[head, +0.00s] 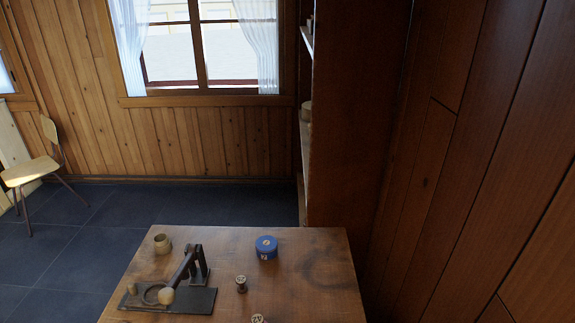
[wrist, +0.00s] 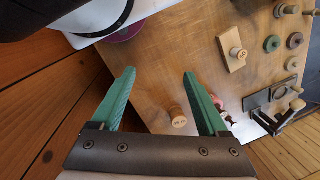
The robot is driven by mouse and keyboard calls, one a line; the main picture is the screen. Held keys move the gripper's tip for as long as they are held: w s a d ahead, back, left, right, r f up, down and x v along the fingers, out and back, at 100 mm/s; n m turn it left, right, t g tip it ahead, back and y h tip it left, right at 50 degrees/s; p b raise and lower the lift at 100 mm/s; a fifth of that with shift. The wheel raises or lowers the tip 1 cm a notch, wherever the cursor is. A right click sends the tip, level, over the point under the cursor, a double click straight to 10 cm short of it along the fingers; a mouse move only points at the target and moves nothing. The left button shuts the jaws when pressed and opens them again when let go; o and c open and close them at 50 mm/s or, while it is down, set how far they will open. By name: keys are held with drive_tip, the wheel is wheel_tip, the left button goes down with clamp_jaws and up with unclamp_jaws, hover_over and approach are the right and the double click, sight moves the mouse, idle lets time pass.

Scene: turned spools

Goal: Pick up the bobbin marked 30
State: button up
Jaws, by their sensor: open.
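My gripper (wrist: 158,74) is open, its two green fingers apart with nothing between the tips. In the wrist view a pale wooden bobbin (wrist: 178,117) stands on the table, seen through the gap between the fingers near the right one. Its end has a small dark mark that I cannot read for sure. A reddish bobbin (wrist: 220,104) is partly hidden behind the right finger. In the head view two small bobbins stand near the front of the table, one dark-sided with a pale top (head: 241,284) and one cut by the bottom edge (head: 258,319). Their numbers are unreadable.
The wooden table (head: 320,265) also holds a blue round tin (head: 266,248), a pale wooden cup (head: 162,244) and a black lever device (head: 190,292). The wrist view shows a block with a peg (wrist: 235,50) and several round pieces beyond. The table's right side is clear.

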drive_tip(key=w+a+f+n+t+h, duration=0.15)
drive_tip(key=w+f+n+h, duration=0.4)
drive_tip(key=n, duration=0.55)
drive_tip(key=w+a+f+n+t+h, duration=0.15)
drive_tip(key=w+f+n+h, duration=0.4)
drive_tip(key=n, duration=0.55)
drive_tip(key=a+f+n+t, duration=0.2)
drive_tip(key=n, duration=0.1)
drive_tip(key=a+f+n+t, duration=0.3)
drive_tip(key=n, duration=0.1)
drive_tip(key=a+f+n+t, duration=0.2)
drive_tip(key=a+n, duration=0.1)
drive_tip(key=n, duration=0.1)
drive_tip(key=shift+s+a+f, duration=0.25)
drive_tip(key=shift+s+f, duration=0.1)
drive_tip(key=shift+s, duration=0.05)
drive_tip(key=shift+w+a+f+n+t+y, duration=0.1)
drive_tip(key=shift+a+f+n+t+y, duration=0.05)
drive_tip(key=shift+f+n+t+y, duration=0.2)
drive_tip(key=x, duration=0.7)
drive_tip(key=shift+f, duration=0.15)
clamp_jaws()
